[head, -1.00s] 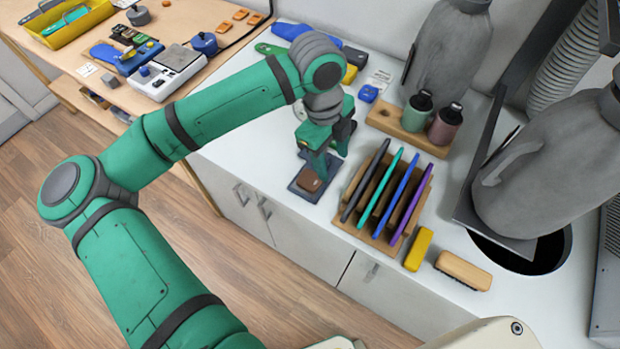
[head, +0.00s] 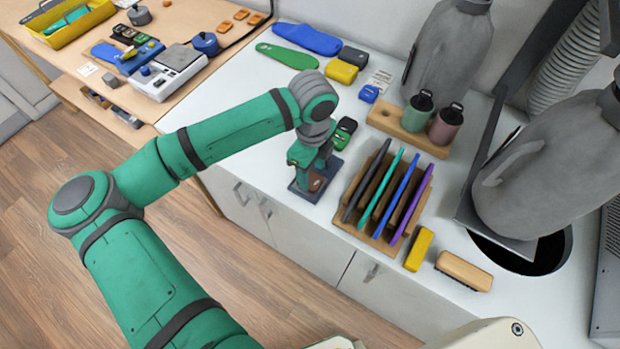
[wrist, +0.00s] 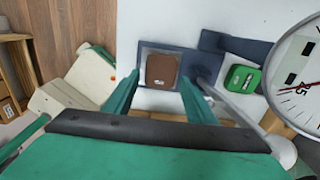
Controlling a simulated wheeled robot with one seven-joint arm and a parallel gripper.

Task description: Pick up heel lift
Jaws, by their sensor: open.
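A small brown block (head: 318,183), which looks like a heel lift, lies on a dark blue mat (head: 304,195) on the white counter. In the wrist view the brown block (wrist: 161,69) sits between the fingertips of my gripper (wrist: 160,78). The jaws are open, one finger to each side, with a gap on both sides of the block. In the head view my gripper (head: 309,172) is low over the mat and hides part of the block. A green block (head: 345,127) lies just behind; it shows to the right in the wrist view (wrist: 242,78).
A wooden rack (head: 367,237) of upright coloured sheets stands close to the right of my gripper. A yellow block (head: 418,249) and a wooden brush (head: 463,270) lie beyond it. A wooden holder (head: 384,118) with two bottles stands behind. A round dial (wrist: 300,72) shows at the wrist view's right.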

